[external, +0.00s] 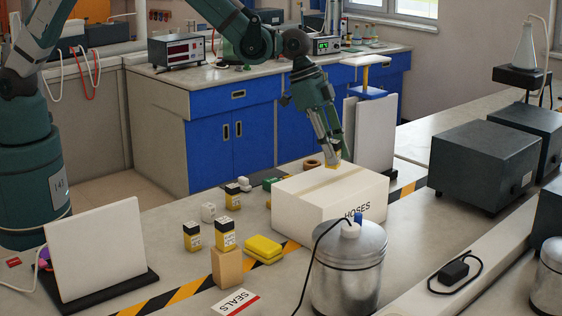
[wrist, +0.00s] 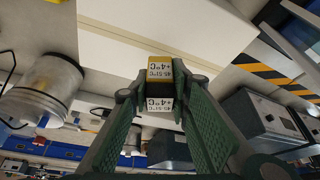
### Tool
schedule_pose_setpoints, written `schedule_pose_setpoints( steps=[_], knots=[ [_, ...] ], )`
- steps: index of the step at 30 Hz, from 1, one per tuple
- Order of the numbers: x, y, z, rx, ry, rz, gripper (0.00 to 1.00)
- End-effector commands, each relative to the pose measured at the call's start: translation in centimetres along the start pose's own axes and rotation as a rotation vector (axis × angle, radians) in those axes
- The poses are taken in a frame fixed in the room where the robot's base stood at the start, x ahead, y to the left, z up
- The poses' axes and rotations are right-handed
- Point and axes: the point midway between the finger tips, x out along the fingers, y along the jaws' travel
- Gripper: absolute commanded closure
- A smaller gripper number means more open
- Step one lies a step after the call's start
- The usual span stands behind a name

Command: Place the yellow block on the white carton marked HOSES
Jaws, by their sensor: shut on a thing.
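The white carton marked HOSES (external: 330,208) stands on the bench, with a tan tape strip along its top. Its pale surface also fills the upper part of the wrist view (wrist: 190,25). My gripper (external: 334,150) points down at the carton's far top edge. It is shut on a yellow block (external: 334,159), which shows between the fingers in the wrist view (wrist: 160,70) with a yellow end, white "+4°C" labels and a dark lower part. I cannot tell whether the block touches the carton top.
Similar labelled yellow-and-black blocks (external: 193,237) stand at left, one on a tan block (external: 227,268). Flat yellow pieces (external: 262,246) lie beside the carton. A metal canister (external: 348,272) stands in front of it. White upright panels (external: 370,135) stand behind.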

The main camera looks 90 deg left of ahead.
Motion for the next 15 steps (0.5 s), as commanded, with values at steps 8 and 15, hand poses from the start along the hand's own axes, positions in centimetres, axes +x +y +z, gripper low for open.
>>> schedule_pose_setpoints(
  steps=[8, 15],
  knots=[
    [1.4, 0.0, 0.5, 0.000, 0.000, 0.000, 0.93],
    [3.3, 0.0, 1.3, 0.000, 0.000, 0.000, 0.93]
  ],
)
